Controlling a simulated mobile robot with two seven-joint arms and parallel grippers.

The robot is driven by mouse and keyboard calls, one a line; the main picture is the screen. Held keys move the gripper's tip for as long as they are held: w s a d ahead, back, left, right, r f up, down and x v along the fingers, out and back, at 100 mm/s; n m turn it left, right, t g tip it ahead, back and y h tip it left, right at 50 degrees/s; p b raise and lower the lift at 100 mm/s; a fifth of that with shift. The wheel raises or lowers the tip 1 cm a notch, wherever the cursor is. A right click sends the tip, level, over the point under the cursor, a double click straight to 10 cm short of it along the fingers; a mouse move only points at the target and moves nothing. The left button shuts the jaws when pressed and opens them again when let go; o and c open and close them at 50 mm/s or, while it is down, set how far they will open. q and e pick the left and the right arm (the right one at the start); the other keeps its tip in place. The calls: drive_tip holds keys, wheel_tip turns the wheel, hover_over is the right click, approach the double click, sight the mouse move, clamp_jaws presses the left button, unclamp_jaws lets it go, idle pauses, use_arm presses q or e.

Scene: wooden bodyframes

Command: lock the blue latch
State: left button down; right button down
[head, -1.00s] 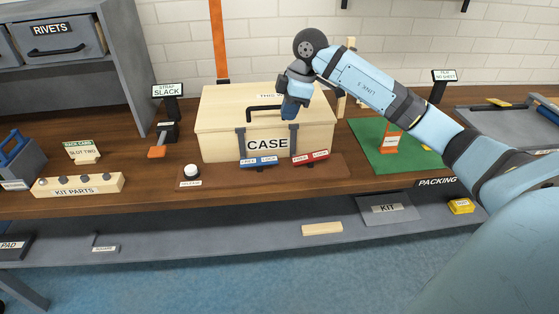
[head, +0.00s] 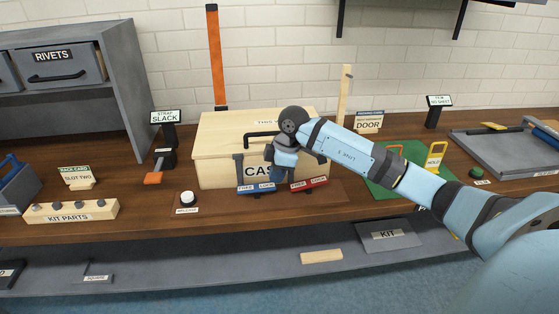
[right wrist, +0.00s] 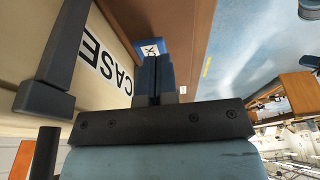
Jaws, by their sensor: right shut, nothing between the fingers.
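The blue latch (head: 256,189) sits at the foot of the wooden case (head: 220,172), on the front side. Its face reads FREE at left and LOCK at right; which way it is set is too small to tell. In the right wrist view its blue LOCK end (right wrist: 150,47) shows just beyond my fingertips. My right gripper (head: 281,180) is shut and empty, low in front of the case, between the blue latch and the red latch (head: 310,184). Whether the fingers touch the blue latch I cannot tell. My left gripper is out of view.
A white button (head: 187,198) stands left of the latches. A dark upright strap (right wrist: 65,55) and the case front lie close beside the gripper. A green mat (head: 382,190) lies to the right. The bench edge in front is clear.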

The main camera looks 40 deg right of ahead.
drive_tip(key=shift+f, duration=1.05)
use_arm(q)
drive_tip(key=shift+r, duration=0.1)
use_arm(e)
drive_tip(key=shift+s+d, duration=0.1)
drive_tip(key=shift+s+d+f+t+y+p, duration=0.15)
drive_tip(key=shift+f+t+y+p, duration=0.15)
drive_tip(key=shift+y, duration=0.25)
drive_tip(key=shift+s+d+f+t+y+p, duration=0.1)
drive_tip(key=shift+d+f+t+y+p, duration=0.1)
drive_tip(key=shift+f+t+y, duration=0.25)
drive_tip(key=shift+w+a+y, duration=0.1)
drive_tip(key=shift+y, duration=0.3)
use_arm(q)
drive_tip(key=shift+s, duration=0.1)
